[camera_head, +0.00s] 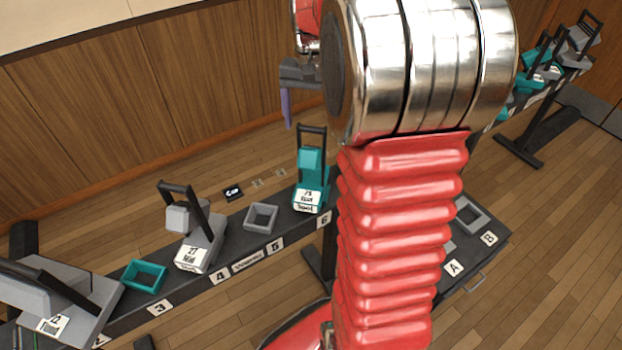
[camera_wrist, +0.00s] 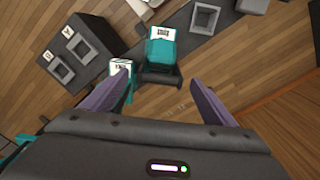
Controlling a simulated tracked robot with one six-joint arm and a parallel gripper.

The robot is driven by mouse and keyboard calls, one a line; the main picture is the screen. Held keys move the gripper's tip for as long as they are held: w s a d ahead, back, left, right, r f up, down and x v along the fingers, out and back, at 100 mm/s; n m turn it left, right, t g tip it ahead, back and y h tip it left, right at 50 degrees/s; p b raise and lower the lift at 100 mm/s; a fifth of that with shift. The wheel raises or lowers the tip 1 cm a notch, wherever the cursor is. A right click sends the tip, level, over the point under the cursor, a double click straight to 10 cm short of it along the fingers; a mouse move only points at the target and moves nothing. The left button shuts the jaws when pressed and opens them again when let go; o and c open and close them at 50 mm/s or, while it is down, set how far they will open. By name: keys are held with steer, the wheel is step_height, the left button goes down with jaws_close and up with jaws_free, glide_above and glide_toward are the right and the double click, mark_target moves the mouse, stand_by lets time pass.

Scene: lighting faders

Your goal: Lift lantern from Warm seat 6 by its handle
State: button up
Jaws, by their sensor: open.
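The teal lantern (camera_head: 312,183) stands upright at the place marked 6 on the dark rail, with a white label on its front. Its dark handle (camera_head: 325,140) rises above it. In the wrist view the lantern (camera_wrist: 160,50) lies ahead, between and beyond my fingertips. My gripper (camera_wrist: 160,78) is open and empty, its two purple fingers spread either side of the dark handle in the picture. In the head view my gripper (camera_head: 287,108) is partly hidden behind my arm, above and left of the handle, apparently apart from it.
An empty grey seat (camera_head: 261,218) is at 5 and a grey lantern (camera_head: 203,243) with a dark handle at 4. An empty teal seat (camera_head: 144,276) is at 3. A dark box (camera_wrist: 88,45) has two grey seats. Another teal item (camera_wrist: 122,68) shows beside the left finger.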

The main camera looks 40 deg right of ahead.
mark_target(312, 127)
steer(key=shift+f, duration=2.05)
steer(key=shift+f, duration=2.6)
steer(key=shift+c, duration=0.2)
steer(key=shift+w, duration=0.1)
jaws_close()
